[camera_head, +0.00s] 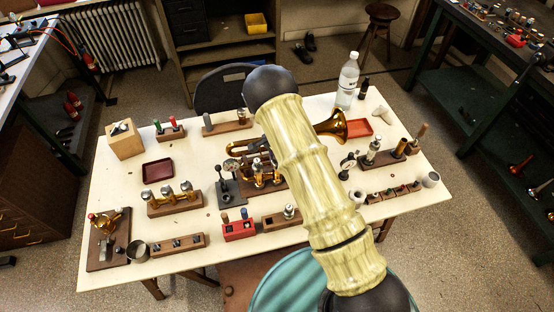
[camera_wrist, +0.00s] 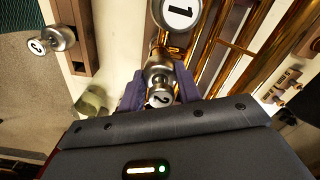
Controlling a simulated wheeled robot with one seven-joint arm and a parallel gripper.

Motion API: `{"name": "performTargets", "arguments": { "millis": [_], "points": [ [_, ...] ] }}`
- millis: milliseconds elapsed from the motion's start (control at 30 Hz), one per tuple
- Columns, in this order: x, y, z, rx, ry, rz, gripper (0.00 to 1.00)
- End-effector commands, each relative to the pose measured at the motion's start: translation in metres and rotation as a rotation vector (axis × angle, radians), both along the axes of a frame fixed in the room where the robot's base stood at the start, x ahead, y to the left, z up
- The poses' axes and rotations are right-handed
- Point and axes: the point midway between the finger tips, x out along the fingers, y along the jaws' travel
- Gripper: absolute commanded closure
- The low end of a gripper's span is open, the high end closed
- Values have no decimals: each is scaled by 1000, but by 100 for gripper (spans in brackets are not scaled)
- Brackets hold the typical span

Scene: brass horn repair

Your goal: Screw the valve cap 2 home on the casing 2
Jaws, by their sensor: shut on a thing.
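In the wrist view a silver piece with a white disc marked 2, the valve cap 2 (camera_wrist: 160,97), sits between the purple-grey fingers of my gripper (camera_wrist: 160,90). My gripper is shut on it. The piece is in line with a silver casing among brass tubes, but the join is hidden, so I cannot tell how far the cap is seated. A disc marked 1 (camera_wrist: 180,12) tops the neighbouring casing. In the head view the brass horn (camera_head: 332,125) lies mid-table, partly behind my arm. My gripper is not clearly visible there.
Another silver piece marked 2 (camera_wrist: 40,44) stands in a wooden rack (camera_wrist: 78,30) to the left in the wrist view. In the head view, racks, a dark red tray (camera_head: 158,170) and a bottle (camera_head: 348,80) stand around the horn on the cream table (camera_head: 110,190).

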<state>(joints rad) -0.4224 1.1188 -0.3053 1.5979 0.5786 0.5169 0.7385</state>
Motion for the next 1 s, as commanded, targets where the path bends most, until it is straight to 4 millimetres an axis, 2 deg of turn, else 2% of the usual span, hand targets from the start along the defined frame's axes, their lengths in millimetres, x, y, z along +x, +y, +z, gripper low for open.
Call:
{"name": "performTargets", "arguments": {
  "millis": [167,533,867,1000],
  "points": [
    [1,0,1,0,-1,-22,94],
    [0,0,1,-1,-2,-421,94],
    [0,-1,0,-1,-2,-454,94],
    [0,0,1,-1,-1,-546,94]
  ]
}}
